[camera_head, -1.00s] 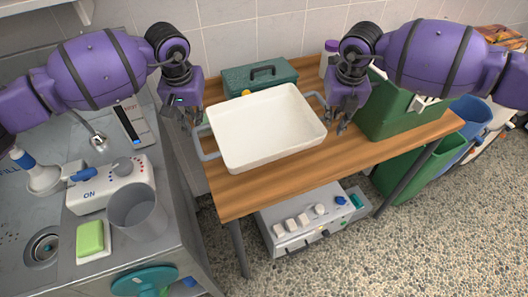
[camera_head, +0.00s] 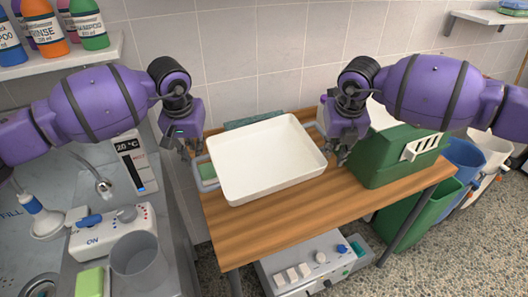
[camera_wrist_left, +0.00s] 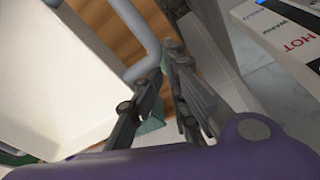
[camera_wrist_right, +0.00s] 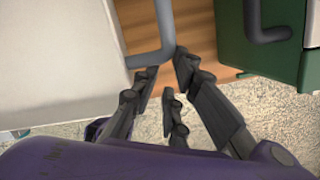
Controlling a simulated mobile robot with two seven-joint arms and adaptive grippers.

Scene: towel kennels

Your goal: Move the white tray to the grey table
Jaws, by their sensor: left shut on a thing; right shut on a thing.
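The white tray (camera_head: 266,158) is an empty, shallow rectangular pan with grey handles, held in front of me over the wooden table (camera_head: 265,232). My left gripper (camera_head: 190,150) is shut on its left handle (camera_head: 206,184), and my right gripper (camera_head: 337,154) is shut on its right handle. The tray looks slightly raised and roughly level. Its side and handle also show in the left wrist view (camera_wrist_left: 60,80) and the right wrist view (camera_wrist_right: 60,65). I cannot make out a grey table in these views.
A green box (camera_head: 385,160) stands close to the tray's right. A grey sink counter (camera_head: 170,200) is at the left, with a grey cup (camera_head: 135,262). A bottle shelf (camera_head: 75,55) hangs above it.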

